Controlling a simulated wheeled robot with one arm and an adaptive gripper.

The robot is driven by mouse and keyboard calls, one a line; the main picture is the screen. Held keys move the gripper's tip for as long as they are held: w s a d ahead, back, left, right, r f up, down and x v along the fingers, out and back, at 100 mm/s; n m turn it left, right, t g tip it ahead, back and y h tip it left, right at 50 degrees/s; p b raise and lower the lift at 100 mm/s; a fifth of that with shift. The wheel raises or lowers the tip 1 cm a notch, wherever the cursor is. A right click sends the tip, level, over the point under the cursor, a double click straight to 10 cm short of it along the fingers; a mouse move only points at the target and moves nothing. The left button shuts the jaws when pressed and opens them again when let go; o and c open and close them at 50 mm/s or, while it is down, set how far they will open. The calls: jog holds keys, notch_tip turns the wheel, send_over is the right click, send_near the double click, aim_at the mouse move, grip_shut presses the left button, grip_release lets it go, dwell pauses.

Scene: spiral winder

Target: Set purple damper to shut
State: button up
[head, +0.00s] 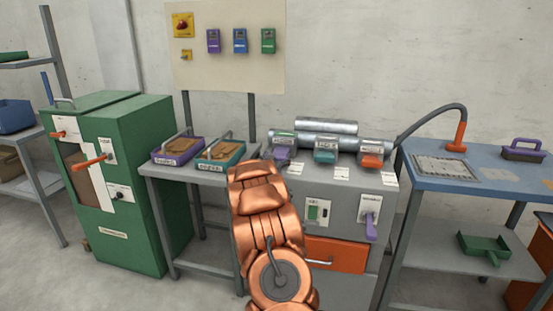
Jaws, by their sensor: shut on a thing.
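A purple-fronted unit (281,154) sits at the left end of a row on top of the grey machine (342,197). A lever with a purple grip (371,228) hangs downward from a white labelled plate (371,203) on the machine's front right. The labels are too small for me to read, so I cannot tell which one is the damper. My copper arm rises from the bottom middle, and its far end stands just left of the purple-fronted unit. My gripper's fingers do not show; the arm hides whatever is beyond its end.
Teal (325,156) and orange (371,160) units continue the row. An orange drawer (335,255) is below. Purple (178,150) and teal (220,153) trays stand on a bench at left, beside a green cabinet (155,180). A blue-topped table (480,174) stands at right.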

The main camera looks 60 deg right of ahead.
jog(key=shift+p+x, duration=0.45)
jog(key=shift+x, duration=0.75)
jog(key=shift+f, duration=0.1)
jog(key=o, duration=1.5)
jog(key=shift+o, duration=0.2)
jog(key=v, duration=1.2)
